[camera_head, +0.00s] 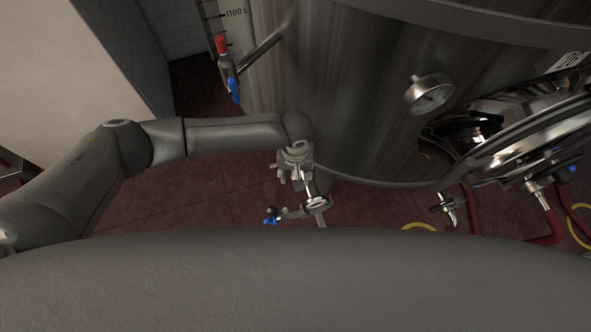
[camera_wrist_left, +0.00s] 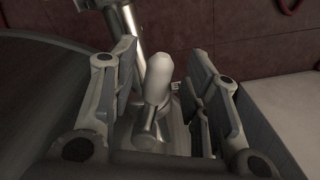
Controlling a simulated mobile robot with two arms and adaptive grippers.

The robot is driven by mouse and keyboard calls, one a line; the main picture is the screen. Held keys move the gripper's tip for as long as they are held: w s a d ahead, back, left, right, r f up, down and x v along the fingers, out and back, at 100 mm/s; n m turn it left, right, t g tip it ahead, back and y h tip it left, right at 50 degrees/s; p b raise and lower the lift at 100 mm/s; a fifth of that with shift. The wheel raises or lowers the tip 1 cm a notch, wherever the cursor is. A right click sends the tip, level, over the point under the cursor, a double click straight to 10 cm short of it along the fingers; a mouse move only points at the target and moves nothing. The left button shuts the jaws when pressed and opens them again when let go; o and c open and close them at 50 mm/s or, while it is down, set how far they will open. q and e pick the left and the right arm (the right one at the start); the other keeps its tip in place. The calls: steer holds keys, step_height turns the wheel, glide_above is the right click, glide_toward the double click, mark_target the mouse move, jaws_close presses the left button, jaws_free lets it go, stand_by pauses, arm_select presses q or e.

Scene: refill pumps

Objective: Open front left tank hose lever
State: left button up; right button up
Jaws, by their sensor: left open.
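The steel tank (camera_head: 345,90) fills the middle and right of the head view. My left gripper (camera_head: 297,172) is low at the tank's left side, above a metal pipe fitting (camera_head: 316,206). In the left wrist view the gripper (camera_wrist_left: 163,75) is open, with one finger on each side of a pale, rounded lever handle (camera_wrist_left: 157,80). The handle rises from a metal valve body (camera_wrist_left: 148,135). A gap shows on the right of the handle; whether the left finger touches it I cannot tell. In the head view the handle is hidden or too small to make out. My right gripper is not in view.
A small valve with a blue handle (camera_head: 271,215) sits left of the fitting. A red-topped sight-glass valve with a blue lever (camera_head: 234,90) is higher up.

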arm_select(q)
steer(key=shift+f, duration=0.1)
jaws_close()
stand_by(0.3)
